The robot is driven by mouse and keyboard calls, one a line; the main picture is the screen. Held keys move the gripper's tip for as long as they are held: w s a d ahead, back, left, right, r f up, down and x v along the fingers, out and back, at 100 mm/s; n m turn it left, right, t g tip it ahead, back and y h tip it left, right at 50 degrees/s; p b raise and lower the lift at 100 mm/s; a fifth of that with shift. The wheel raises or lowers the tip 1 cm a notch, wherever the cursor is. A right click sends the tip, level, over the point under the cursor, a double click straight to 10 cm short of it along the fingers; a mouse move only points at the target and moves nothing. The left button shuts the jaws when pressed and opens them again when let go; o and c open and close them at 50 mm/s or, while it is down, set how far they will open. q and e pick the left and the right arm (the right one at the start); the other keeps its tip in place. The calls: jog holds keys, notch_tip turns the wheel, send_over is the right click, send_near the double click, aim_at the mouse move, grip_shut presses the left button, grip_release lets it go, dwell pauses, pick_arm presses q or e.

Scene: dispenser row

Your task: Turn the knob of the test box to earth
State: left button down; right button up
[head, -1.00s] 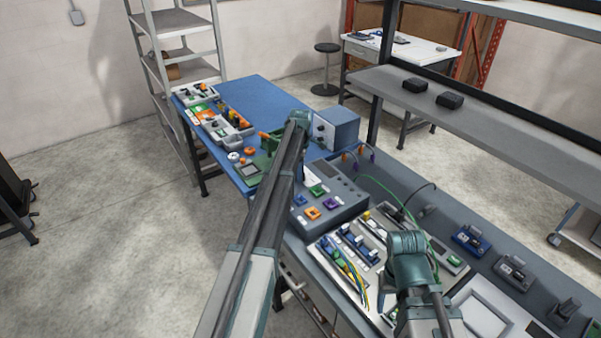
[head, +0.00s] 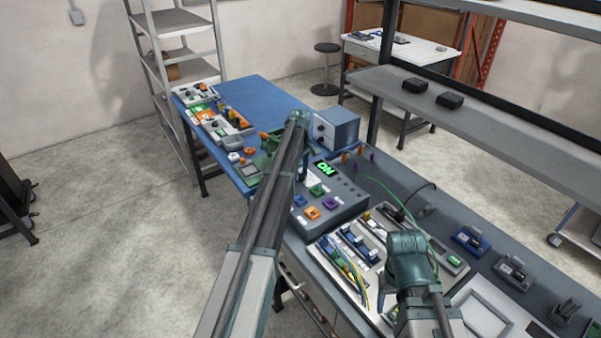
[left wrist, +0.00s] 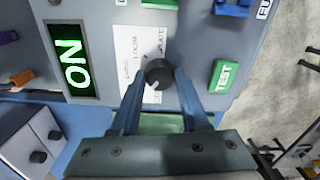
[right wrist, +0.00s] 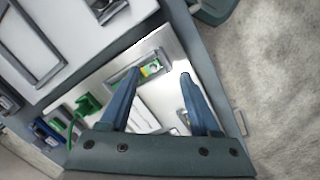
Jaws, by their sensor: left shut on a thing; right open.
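The grey test box (head: 338,205) stands on the bench, with colored sockets on its top. Its display (left wrist: 74,62) is lit green and reads ON; it also shows in the head view (head: 325,169). The round black knob (left wrist: 159,72) sits on a white printed plate (left wrist: 131,50) with partly legible labels around it. A pale mark on the knob faces the lower left in the left wrist view. My left gripper (left wrist: 161,78) is shut on the knob, one finger on each side. My right gripper (right wrist: 160,74) is open and empty above a pale panel with small parts.
A green TEST button (left wrist: 224,76) is close beside my left gripper's finger. A blue box with knobs (head: 337,128) stands behind the test box. Wires (head: 347,272) and modules lie on the panel to the right. The blue table (head: 262,95) has clear space at its back.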

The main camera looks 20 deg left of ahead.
aim_at(301, 174)
pick_arm(q)
jog(key=m, duration=0.5)
jog(key=shift+m, duration=0.3)
jog(key=m, duration=0.4)
jog(key=shift+m, duration=0.4)
jog(key=shift+c, duration=2)
grip_release()
notch_tip(301, 174, up, 14)
jog(key=p, duration=1.3)
jog(key=shift+p, duration=0.4)
pick_arm(e)
notch_tip(301, 174, up, 14)
